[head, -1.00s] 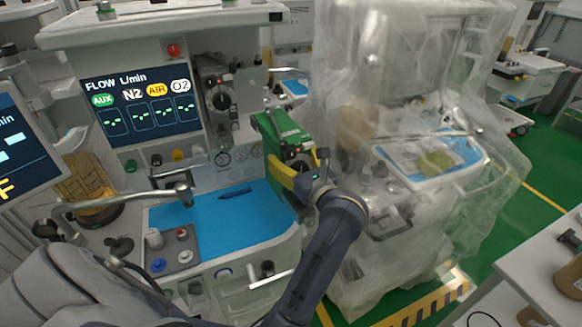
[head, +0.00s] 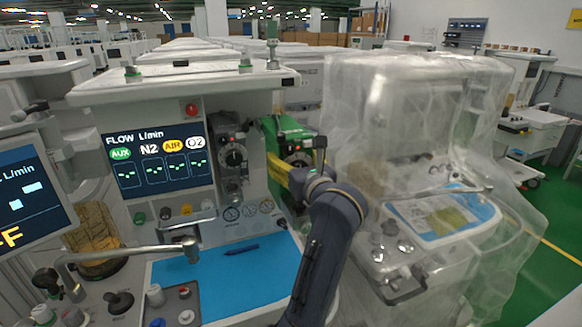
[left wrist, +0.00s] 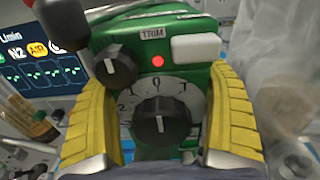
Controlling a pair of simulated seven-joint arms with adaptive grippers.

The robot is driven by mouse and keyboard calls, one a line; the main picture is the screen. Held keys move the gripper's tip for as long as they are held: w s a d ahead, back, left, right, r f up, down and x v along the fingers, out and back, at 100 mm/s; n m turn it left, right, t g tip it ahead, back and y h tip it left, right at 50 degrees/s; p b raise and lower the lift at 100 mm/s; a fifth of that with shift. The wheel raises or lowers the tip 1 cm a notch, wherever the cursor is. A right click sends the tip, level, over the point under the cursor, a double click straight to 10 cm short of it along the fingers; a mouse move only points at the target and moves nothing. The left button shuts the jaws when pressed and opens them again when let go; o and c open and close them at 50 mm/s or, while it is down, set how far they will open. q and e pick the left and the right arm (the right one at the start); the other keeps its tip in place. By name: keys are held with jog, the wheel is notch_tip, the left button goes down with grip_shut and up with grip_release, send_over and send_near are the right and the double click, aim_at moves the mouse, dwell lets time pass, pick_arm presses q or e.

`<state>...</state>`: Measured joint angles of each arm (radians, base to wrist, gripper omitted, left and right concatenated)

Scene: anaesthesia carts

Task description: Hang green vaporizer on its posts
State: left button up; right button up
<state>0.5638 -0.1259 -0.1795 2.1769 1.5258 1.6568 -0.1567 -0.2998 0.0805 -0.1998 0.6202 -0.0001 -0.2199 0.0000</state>
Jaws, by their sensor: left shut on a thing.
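The green vaporizer (head: 287,127) is held by my left gripper (head: 290,170), level with and to the right of the dark vaporizer (head: 233,155) on the anaesthesia machine. In the left wrist view, the yellow fingers of the left gripper (left wrist: 165,110) are shut on both sides of the green vaporizer (left wrist: 158,85). Its dial, black knob and red light face the camera. It looks roughly upright in the head view. Its rear is hidden, and I cannot make out its posts or whether it touches them. My right gripper is not in view.
A machine under clear plastic (head: 420,130) stands close on the right of the arm. The blue work surface (head: 225,275) below holds only a pen (head: 241,250). A metal arm (head: 130,252) crosses the front left, near a screen (head: 28,195).

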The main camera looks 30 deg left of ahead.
pick_arm(q)
jog(key=shift+r, duration=0.15)
jog(key=x, duration=2)
dwell(1.4)
jog(key=shift+f, duration=1.4)
dwell(2.1)
jog(key=o, duration=1.5)
